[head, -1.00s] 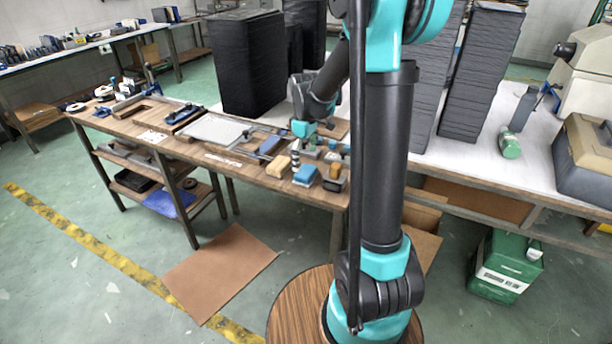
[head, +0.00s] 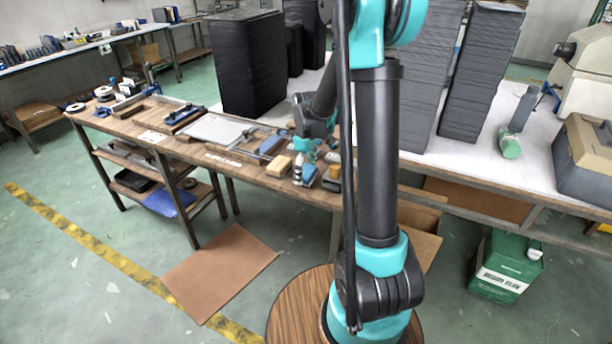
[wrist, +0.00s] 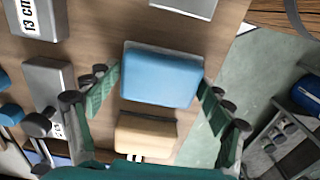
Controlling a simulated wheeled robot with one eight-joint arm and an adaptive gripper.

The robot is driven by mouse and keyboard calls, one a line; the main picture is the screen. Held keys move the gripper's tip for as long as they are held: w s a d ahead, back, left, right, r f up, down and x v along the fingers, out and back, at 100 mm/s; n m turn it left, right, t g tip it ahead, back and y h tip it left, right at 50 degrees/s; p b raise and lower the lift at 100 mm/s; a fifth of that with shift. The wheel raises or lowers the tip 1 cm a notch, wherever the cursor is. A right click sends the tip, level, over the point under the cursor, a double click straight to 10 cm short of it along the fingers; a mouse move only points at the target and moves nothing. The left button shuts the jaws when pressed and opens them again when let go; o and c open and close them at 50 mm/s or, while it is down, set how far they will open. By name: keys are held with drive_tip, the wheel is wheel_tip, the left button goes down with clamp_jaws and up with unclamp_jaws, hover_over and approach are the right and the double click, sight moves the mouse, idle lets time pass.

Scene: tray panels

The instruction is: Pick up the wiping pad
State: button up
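A blue block-shaped pad (wrist: 160,76) with a pale grey base lies on the wooden bench top; it appears to be the wiping pad. In the head view the blue pad (head: 309,174) is partly hidden by my gripper (head: 304,160). In the wrist view my gripper (wrist: 157,84) is open, with one green-padded finger on each side of the blue pad. Small gaps seem to show between fingers and pad; I cannot tell whether they touch.
A tan block (wrist: 147,138) with a dark strip lies close beside the blue pad; it also shows in the head view (head: 279,167). A grey metal block (wrist: 47,84) lies to the left in the wrist view. The bench edge is close on the right there.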

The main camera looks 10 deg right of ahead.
sight(306, 171)
drive_tip(key=c, duration=0.7)
drive_tip(key=shift+r, duration=0.2)
wheel_tip(306, 171, up, 20)
drive_tip(key=shift+f, duration=0.15)
